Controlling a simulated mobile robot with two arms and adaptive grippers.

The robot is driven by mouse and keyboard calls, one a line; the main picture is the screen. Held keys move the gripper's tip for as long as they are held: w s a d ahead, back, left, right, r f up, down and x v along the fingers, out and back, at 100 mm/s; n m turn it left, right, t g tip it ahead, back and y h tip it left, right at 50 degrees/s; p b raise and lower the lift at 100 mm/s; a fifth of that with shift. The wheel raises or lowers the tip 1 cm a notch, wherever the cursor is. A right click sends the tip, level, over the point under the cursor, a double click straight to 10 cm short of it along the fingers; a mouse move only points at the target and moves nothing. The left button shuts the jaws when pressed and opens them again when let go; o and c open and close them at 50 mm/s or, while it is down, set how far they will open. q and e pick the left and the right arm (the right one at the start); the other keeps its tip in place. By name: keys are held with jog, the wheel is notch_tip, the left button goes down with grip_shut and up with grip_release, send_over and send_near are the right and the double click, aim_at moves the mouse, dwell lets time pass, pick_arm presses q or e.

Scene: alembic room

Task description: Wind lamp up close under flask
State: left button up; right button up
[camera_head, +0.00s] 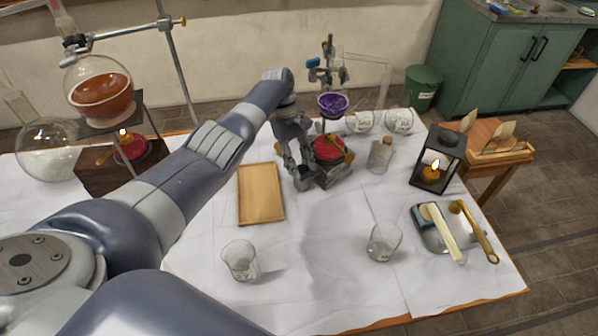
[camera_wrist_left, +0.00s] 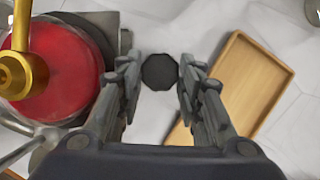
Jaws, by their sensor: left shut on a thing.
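The red lamp (camera_head: 328,149) with brass fittings stands on a metal jack (camera_head: 334,181) at the middle back of the table. It fills the left of the left wrist view (camera_wrist_left: 70,85). The small flask with purple liquid (camera_head: 333,104) is clamped just above the lamp, with a small gap between them. My left gripper (camera_head: 301,178) is beside the jack, low over the table. In the left wrist view its fingers are shut on a dark, many-sided knob (camera_wrist_left: 160,72). Whether a flame burns on this lamp is unclear. My right gripper is not in view.
A wooden tray (camera_head: 261,194) lies close to my left gripper. Glass beakers (camera_head: 239,260) (camera_head: 384,242) stand nearer the front. A stoppered bottle (camera_head: 380,156) and a lit lantern (camera_head: 436,160) are to the right. A large orange flask (camera_head: 100,95) stands over another lamp (camera_head: 131,147) at left.

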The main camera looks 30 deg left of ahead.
pick_arm(q)
jog(key=shift+f+m+g+b, duration=0.1)
jog(key=shift+m+g+b, duration=0.2)
jog(key=shift+m+b, duration=0.6)
jog(key=o, duration=1.1)
jog(key=shift+c, duration=0.2)
jog(key=shift+s, duration=0.15)
jog(key=shift+d+r, duration=0.15)
jog(key=shift+r, duration=0.05)
